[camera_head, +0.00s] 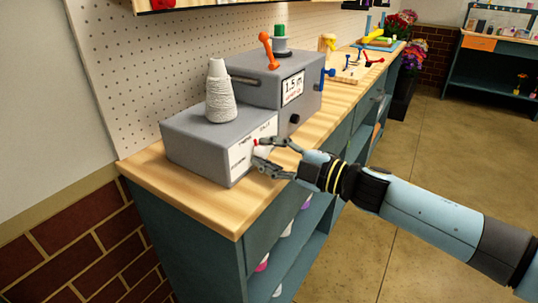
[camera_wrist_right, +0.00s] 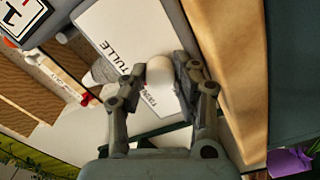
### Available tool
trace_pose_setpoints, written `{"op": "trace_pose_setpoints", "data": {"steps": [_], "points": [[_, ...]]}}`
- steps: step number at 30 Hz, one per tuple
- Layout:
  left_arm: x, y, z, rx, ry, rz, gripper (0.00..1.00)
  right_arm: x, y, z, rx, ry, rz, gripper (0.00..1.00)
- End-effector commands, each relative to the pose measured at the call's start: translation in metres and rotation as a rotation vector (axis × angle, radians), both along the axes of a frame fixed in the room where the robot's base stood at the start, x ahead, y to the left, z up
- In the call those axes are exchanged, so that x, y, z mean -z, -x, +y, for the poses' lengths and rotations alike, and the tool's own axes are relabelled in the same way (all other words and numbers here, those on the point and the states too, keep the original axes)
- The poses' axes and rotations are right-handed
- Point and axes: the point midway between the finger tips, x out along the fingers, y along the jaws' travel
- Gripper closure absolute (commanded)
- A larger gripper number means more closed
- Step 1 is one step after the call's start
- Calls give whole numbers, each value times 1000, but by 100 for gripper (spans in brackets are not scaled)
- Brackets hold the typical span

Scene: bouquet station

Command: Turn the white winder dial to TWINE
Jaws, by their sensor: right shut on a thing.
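The white winder dial (camera_wrist_right: 159,75) is a round knob on the white label plate of a grey box (camera_head: 195,145). In the head view the dial (camera_head: 261,149) is small and partly covered by the fingers. My right gripper (camera_head: 264,152) has its fingers on either side of the dial and is shut on it. It also shows in the wrist view (camera_wrist_right: 158,82). The label plate (camera_head: 240,155) carries printed words; TULLE (camera_wrist_right: 122,57) reads clearly in the wrist view. Another word beside the dial is partly hidden by a finger. I cannot tell which word the dial points to. My left gripper is out of view.
A cone of white twine (camera_head: 219,95) stands on the grey box. Behind it is a larger grey box with a 1.5 m display (camera_head: 292,88), an orange lever (camera_head: 268,50) and a black knob (camera_head: 294,119). The wooden counter's front edge (camera_head: 238,232) lies below my right gripper.

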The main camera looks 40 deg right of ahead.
Motion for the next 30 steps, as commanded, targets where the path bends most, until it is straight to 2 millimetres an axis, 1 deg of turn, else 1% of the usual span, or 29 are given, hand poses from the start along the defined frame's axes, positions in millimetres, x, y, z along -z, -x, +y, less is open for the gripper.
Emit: {"op": "trace_pose_setpoints", "data": {"steps": [6,12,29,30], "points": [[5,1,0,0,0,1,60,1,0,0,0,113,-46,100],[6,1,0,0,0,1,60,1,0,0,0,172,-70,100],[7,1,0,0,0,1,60,1,1,0,0,195,-80,100],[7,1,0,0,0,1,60,1,1,0,-1,196,-79,67]]}}
